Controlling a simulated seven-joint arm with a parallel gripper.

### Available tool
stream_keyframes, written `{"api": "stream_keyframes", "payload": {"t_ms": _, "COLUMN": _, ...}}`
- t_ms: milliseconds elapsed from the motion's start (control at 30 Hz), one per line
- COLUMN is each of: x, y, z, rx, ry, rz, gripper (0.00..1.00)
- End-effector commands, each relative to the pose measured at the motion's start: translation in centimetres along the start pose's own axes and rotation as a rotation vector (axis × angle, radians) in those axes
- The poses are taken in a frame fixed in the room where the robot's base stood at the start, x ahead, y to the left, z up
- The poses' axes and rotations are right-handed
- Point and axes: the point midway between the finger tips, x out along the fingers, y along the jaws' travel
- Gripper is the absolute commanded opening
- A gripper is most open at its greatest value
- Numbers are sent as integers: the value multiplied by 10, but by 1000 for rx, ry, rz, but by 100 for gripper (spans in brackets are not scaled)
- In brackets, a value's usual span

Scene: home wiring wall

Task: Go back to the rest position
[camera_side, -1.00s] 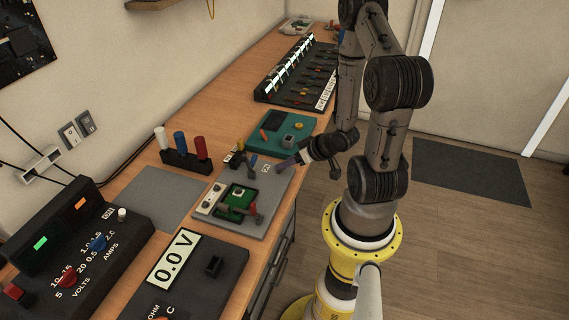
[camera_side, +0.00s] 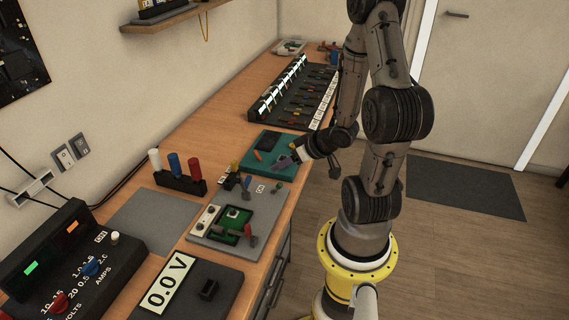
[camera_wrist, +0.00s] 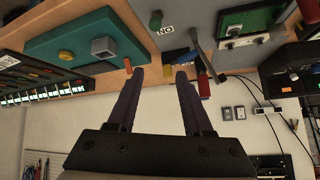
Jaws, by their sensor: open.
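My gripper (camera_side: 286,161) is above the bench's right edge in the side view, over the near part of the teal board. In the wrist view its two dark fingers (camera_wrist: 160,76) stand apart with nothing between them. The teal board (camera_side: 262,146) carries an orange piece, a dark block and a grey block. It also shows in the wrist view (camera_wrist: 70,42). The grey board (camera_side: 263,208) with a green circuit board (camera_side: 234,217) and small levers lies nearer the camera, clear of the gripper.
A rack with several coloured pieces (camera_side: 296,98) stands farther back on the bench. A holder with white, blue and red posts (camera_side: 180,181), a grey mat (camera_side: 150,220), a power supply (camera_side: 75,265) and a meter reading 0.0 V (camera_side: 190,288) stand nearer. Open floor is at right.

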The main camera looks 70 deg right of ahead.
Motion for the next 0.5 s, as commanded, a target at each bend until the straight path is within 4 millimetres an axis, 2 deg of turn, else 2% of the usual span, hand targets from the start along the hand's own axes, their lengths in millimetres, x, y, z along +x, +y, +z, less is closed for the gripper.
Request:
{"api": "stream_keyframes", "payload": {"t_ms": 367, "x": 0, "y": 0, "z": 0, "rx": 0, "ry": 0, "rz": 0, "gripper": 51}}
{"api": "stream_keyframes", "payload": {"t_ms": 500, "x": 3, "y": -11, "z": -4, "rx": -34, "ry": 1, "rz": -26, "gripper": 51}}
